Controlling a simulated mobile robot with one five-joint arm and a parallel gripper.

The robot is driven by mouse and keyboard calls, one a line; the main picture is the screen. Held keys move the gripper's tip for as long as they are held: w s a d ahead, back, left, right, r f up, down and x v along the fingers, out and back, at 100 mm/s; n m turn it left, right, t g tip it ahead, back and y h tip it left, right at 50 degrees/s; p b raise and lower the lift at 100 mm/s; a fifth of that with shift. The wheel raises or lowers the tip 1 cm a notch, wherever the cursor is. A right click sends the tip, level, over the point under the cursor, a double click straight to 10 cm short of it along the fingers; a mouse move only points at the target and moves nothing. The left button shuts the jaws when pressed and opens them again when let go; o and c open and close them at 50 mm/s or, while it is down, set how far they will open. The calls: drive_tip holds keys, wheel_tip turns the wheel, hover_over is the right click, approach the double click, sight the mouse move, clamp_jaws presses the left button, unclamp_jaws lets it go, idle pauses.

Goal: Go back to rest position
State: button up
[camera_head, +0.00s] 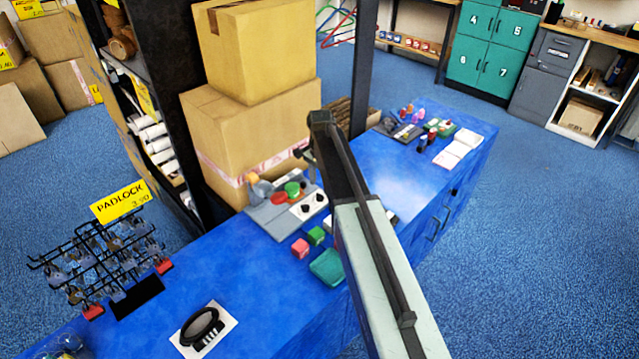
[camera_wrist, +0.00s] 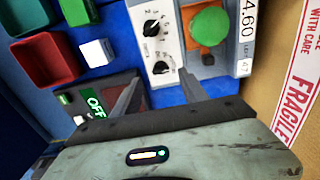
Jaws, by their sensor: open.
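My arm reaches over the blue counter (camera_head: 245,262) in the head view. My gripper (camera_head: 307,156) hangs from its far end, above a grey control panel (camera_head: 268,212) with a red button (camera_head: 279,199), a green button (camera_head: 292,188) and black knobs. In the wrist view my gripper (camera_wrist: 158,88) is open, with its two fingers spread and nothing visible between them. Beyond the fingers are a white plate with two dials (camera_wrist: 157,42), a round green button (camera_wrist: 211,27) and a small display reading OFF (camera_wrist: 95,102).
Stacked cartons (camera_head: 250,130) stand close behind the panel. A padlock rack (camera_head: 95,262) stands at left. Blue floor (camera_head: 545,215) is clear at right.

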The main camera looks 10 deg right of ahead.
wheel_tip(320, 180, up, 4)
drive_tip(key=shift+f+p, duration=0.25)
drive_tip(key=shift+p, duration=0.75)
drive_tip(key=shift+f, duration=0.15)
drive_tip(key=shift+a, duration=0.1)
drive_tip(key=s, duration=0.4)
drive_tip(key=s+n, duration=0.1)
drive_tip(key=s, duration=0.3)
drive_tip(key=s+n, duration=0.1)
drive_tip(key=s, duration=0.3)
drive_tip(key=shift+s+a, duration=0.15)
drive_tip(key=shift+a, duration=0.2)
drive_tip(key=s+n, duration=0.9)
drive_tip(key=s, duration=0.2)
drive_tip(key=shift+s, duration=0.15)
